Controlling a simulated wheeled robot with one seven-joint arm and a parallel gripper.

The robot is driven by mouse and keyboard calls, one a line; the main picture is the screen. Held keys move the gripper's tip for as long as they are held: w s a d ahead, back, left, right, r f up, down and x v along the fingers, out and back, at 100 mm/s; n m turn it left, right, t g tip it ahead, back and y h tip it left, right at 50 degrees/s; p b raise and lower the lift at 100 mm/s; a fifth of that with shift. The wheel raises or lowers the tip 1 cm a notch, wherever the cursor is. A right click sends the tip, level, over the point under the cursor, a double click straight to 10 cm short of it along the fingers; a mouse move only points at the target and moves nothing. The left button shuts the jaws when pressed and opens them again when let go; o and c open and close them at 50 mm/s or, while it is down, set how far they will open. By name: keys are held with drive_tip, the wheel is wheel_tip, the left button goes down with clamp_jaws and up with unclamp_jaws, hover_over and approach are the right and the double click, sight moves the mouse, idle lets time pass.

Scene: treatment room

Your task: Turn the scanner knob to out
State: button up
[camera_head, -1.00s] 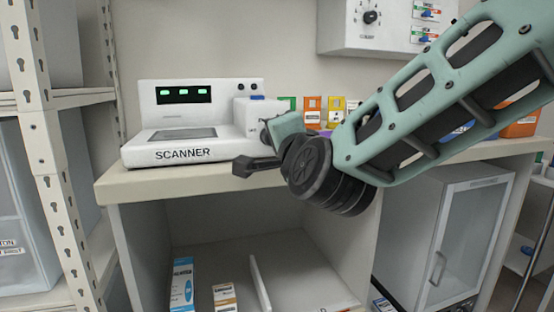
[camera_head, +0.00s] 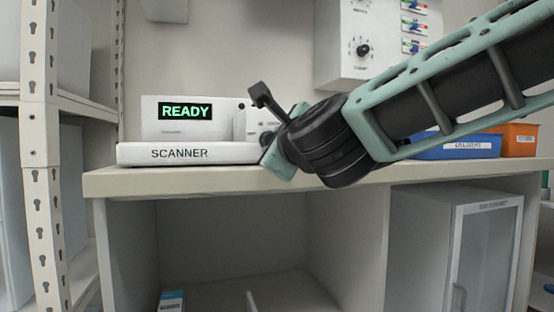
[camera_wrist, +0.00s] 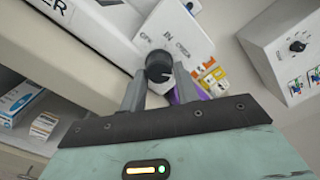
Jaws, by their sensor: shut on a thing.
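The white scanner (camera_head: 205,152) stands on the counter in the head view, and its display (camera_head: 185,111) reads READY in green. Its side box (camera_head: 248,122) is partly covered by my wrist. In the wrist view, the dark round knob (camera_wrist: 158,64) sits on the box face (camera_wrist: 178,35), with an IN label and other small labels around it. My gripper (camera_wrist: 157,82) is shut on the knob, one finger on each side. The gripper looks rolled relative to the labels. The knob's exact pointer setting is hard to read. In the head view the fingertips are hidden.
A wall box (camera_head: 365,45) with another knob and coloured switches hangs above the counter (camera_head: 215,180). Blue (camera_head: 458,146) and orange (camera_head: 519,140) bins stand on the right. A metal shelf post (camera_head: 40,150) rises on the left. A glass-door cabinet (camera_head: 480,250) is below.

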drive_tip(key=shift+f+m+b, duration=0.1)
drive_tip(key=shift+m+b, duration=0.8)
drive_tip(key=shift+m, duration=0.1)
drive_tip(key=o, duration=1)
drive_tip(key=shift+c, duration=0.2)
